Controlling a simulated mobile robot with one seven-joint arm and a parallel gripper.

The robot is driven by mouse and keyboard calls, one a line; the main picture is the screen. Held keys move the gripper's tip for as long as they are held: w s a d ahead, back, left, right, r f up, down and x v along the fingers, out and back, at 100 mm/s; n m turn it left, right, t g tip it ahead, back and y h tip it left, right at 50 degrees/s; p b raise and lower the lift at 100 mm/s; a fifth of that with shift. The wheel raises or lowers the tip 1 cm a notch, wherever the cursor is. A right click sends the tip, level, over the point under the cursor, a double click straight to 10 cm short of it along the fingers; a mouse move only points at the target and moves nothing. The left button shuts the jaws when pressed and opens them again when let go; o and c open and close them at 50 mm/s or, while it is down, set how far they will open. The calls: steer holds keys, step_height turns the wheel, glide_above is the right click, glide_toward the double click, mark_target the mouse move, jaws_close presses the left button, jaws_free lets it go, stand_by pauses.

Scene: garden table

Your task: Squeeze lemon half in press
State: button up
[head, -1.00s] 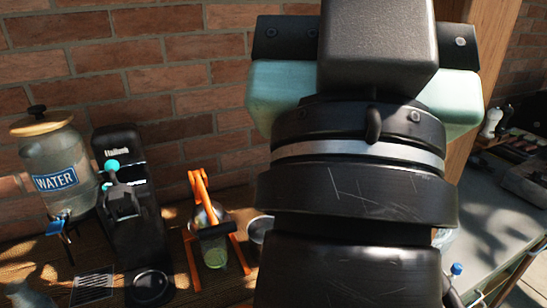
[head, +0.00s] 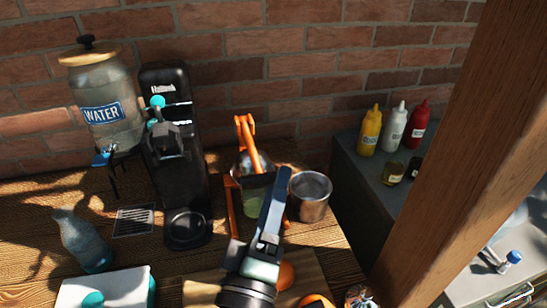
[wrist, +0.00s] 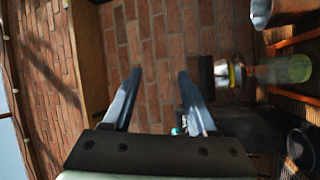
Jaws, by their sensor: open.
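The orange-framed press (head: 245,135) stands on the wooden table, its lever raised and slanting above a metal bowl; it also shows at the right of the wrist view (wrist: 292,42). A glass with green content (head: 252,204) stands under the bowl, and also shows in the wrist view (wrist: 287,69). My gripper (head: 279,178) is in front of the press, its fingers overlapping the press's right side in the head view. In the wrist view the fingers (wrist: 158,75) are apart, with nothing between them. I cannot make out a lemon half in the bowl.
A metal cup (head: 310,196) stands right of the press. A black machine (head: 172,110) and water dispenser (head: 108,115) stand left. Orange fruit (head: 286,276) lies on a board (head: 306,262) near my wrist. A wooden post (head: 440,150) rises at right.

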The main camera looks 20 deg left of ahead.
mark_target(265, 175)
step_height(265, 175, down, 7)
steer(key=s+a+n+g+y, duration=0.1)
steer(key=s+a+n+y, duration=0.1)
steer(key=a+n, duration=0.15)
steer(key=shift+n, duration=0.35)
steer(key=p+x, duration=0.1)
steer(key=x, duration=0.3)
steer(key=p+x, duration=0.1)
steer(key=x, duration=0.3)
steer(key=d+p+x, duration=0.1)
steer(key=p+x, duration=0.1)
steer(key=x, duration=0.2)
steer(key=shift+w+a+r, duration=0.1)
steer(key=shift+w, duration=0.4)
jaws_close()
